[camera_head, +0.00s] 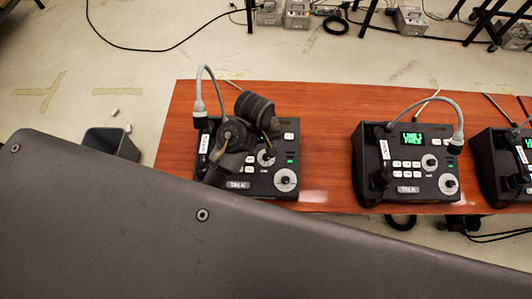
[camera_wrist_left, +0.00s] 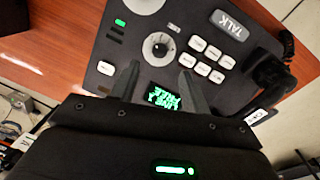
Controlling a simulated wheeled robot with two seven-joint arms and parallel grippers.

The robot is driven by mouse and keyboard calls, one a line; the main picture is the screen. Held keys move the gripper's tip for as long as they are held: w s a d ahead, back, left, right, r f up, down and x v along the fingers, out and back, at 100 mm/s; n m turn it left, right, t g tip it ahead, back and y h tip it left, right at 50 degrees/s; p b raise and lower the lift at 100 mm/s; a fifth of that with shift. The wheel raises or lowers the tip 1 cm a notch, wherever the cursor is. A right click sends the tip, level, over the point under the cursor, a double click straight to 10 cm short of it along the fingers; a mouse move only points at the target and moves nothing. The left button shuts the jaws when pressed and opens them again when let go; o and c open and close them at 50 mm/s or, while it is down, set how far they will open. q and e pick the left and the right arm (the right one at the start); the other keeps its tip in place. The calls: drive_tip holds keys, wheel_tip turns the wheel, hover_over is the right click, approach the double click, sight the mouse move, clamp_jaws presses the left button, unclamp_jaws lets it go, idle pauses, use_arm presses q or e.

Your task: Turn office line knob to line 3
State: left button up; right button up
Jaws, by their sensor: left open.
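The left paging phone (camera_head: 287,148) stands on the wooden table, partly covered by my left arm. Its small line knob (camera_head: 265,158) is a pale dial with a dark centre; it also shows in the left wrist view (camera_wrist_left: 158,47). A larger dial (camera_head: 286,180) sits near it. My left gripper (camera_head: 262,142) is above the phone, fingers apart and empty. In the left wrist view its fingertips (camera_wrist_left: 159,74) sit on either side of the knob's near edge, apart from it. The green screen (camera_wrist_left: 165,95) lies between the fingers; its line number is unclear. My right gripper is not in view.
A middle phone (camera_head: 403,198) with a lit green screen and a third phone (camera_head: 480,165) stand to the right on the table (camera_head: 325,110). Handsets and curved grey microphones rise from the phones. A dark bin (camera_head: 110,143) stands on the floor at left.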

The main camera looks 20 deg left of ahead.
sight(266, 157)
use_arm(q)
drive_tip(key=f, duration=0.2)
drive_tip(key=f+p, duration=0.1)
drive_tip(key=f, duration=0.4)
drive_tip(key=shift+w+d+f+p, duration=0.1)
drive_tip(key=shift+w+d+p, duration=0.15)
drive_tip(key=shift+p, duration=0.15)
drive_tip(key=shift+w+d+f, duration=0.1)
drive_tip(key=shift+f, duration=0.6)
drive_tip(key=c, duration=1)
